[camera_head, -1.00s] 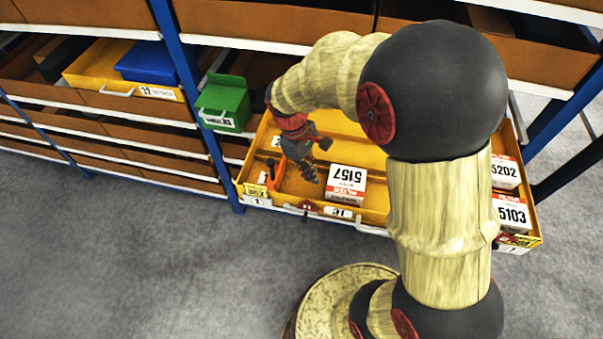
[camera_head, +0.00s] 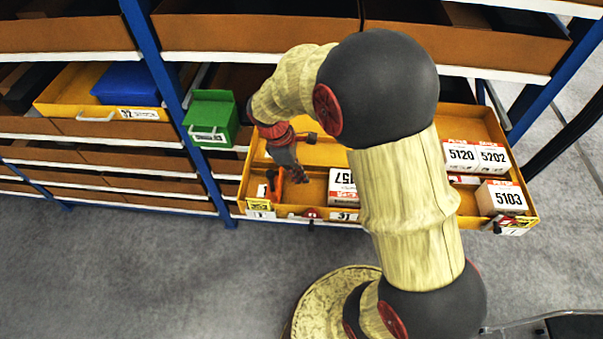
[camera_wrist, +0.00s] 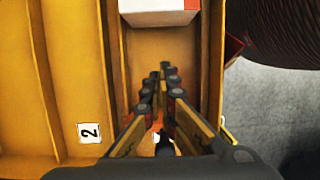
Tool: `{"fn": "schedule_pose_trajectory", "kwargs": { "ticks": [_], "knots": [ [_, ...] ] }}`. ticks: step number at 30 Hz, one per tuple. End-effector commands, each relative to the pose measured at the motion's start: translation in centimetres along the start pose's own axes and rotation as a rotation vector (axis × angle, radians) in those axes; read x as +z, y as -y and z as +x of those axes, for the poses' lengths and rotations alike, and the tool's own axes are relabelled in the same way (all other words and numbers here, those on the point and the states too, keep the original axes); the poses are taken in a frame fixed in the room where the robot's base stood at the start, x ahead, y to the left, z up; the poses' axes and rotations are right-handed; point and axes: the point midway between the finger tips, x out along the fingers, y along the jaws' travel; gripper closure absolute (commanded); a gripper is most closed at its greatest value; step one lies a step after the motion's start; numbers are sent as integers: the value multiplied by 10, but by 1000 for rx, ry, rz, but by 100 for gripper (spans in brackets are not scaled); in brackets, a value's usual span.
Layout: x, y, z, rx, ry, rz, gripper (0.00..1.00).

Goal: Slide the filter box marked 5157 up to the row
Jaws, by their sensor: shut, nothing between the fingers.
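The white filter box marked 5157 (camera_head: 342,188), with a red stripe, stands in the front lane of the pulled-out yellow drawer (camera_head: 284,212). My arm hides its right part in the head view. Its lower edge shows at the top of the wrist view (camera_wrist: 158,12). My gripper (camera_head: 302,177) is shut and empty, low over the same lane, left of the box. In the wrist view its fingertips (camera_wrist: 163,72) point at the box with bare lane floor between. Box 5103 (camera_head: 502,198) stands at the lane's right end; the space between it and 5157 is mostly hidden.
Boxes 5120 (camera_head: 461,155) and 5202 (camera_head: 492,156) stand behind 5103. Drawer walls and dividers flank my fingers. A green bin (camera_head: 211,118) sits left of the drawer, a blue bin (camera_head: 128,85) farther left. An orange-handled item (camera_head: 270,186) lies at the drawer's left end.

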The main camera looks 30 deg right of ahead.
Motion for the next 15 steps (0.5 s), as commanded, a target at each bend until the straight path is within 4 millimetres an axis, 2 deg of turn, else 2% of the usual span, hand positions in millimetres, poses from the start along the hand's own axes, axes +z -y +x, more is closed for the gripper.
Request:
{"fn": "schedule_pose_trajectory", "kwargs": {
  "ticks": [3,10,15],
  "knots": [
    [0,1,26,-3,2,1,100],
    [0,1,70,-2,1,0,100],
    [26,0,72,-2,0,4,100]
  ]
}}
